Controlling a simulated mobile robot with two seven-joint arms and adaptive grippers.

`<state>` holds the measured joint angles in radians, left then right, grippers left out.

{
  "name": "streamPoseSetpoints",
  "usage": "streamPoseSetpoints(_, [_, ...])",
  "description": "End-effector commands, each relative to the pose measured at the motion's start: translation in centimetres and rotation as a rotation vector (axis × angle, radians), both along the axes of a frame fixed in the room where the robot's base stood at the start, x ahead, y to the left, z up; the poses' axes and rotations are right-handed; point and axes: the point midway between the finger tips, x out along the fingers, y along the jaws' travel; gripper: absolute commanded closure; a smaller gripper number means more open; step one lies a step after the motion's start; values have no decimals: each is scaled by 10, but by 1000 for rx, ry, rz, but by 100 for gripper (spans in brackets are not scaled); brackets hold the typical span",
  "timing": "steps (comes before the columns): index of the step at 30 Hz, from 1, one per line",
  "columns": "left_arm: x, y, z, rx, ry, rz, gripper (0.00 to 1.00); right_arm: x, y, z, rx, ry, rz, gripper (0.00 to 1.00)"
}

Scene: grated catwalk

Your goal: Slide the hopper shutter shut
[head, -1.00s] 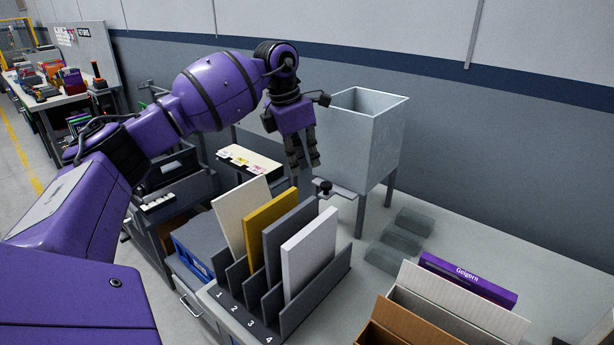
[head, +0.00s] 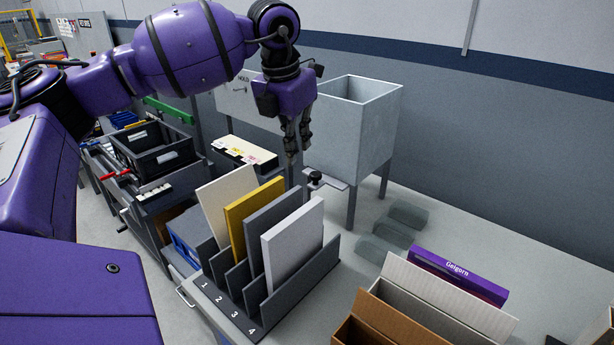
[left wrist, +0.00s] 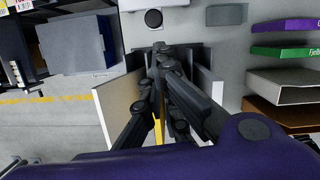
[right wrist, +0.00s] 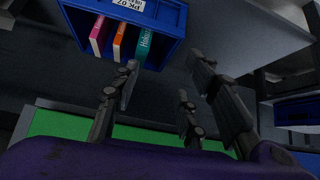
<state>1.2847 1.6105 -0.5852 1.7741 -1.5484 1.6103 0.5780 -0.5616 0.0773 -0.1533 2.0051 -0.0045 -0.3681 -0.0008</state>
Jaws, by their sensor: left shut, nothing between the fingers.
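The grey metal hopper (head: 352,130) stands on legs at the back of the bench in the head view. Its shutter plate (head: 334,183) sticks out from under the hopper's front left side and carries a black knob (head: 315,177). The knob also shows at the top of the left wrist view (left wrist: 153,18). My left gripper (head: 292,160) is shut and empty, pointing down just left of the knob and apart from it. In the left wrist view its fingertips (left wrist: 166,48) are together below the knob. My right gripper (right wrist: 162,88) is open and empty, away from the hopper.
A numbered rack (head: 262,315) with several upright panels stands in front of the shutter. Cardboard boxes (head: 430,305) and a purple box (head: 455,275) are at the right. Translucent grey blocks (head: 390,235) lie by the hopper legs. A blue bin (right wrist: 165,20) with books is near my right gripper.

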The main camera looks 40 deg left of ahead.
Motion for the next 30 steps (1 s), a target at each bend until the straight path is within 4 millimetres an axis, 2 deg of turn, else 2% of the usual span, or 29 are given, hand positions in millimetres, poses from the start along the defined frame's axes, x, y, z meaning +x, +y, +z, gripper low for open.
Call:
streamPoseSetpoints(5, [3,0,-12,-11,-2,38,100,1,2,2,2,-2,-1,60])
streamPoseSetpoints(15, [17,1,-70,-10,-2,35,100,2,1,6,5,-5,-4,60])
streamPoseSetpoints(19, [21,2,-86,-11,-3,35,100,0,1,7,4,-4,-4,60])
streamPoseSetpoints(24, [24,2,-96,-11,-4,34,100,-4,0,6,2,3,-6,60])
streamPoseSetpoints(30, [24,2,-97,-10,-4,35,100,-5,-1,5,1,5,-4,60])
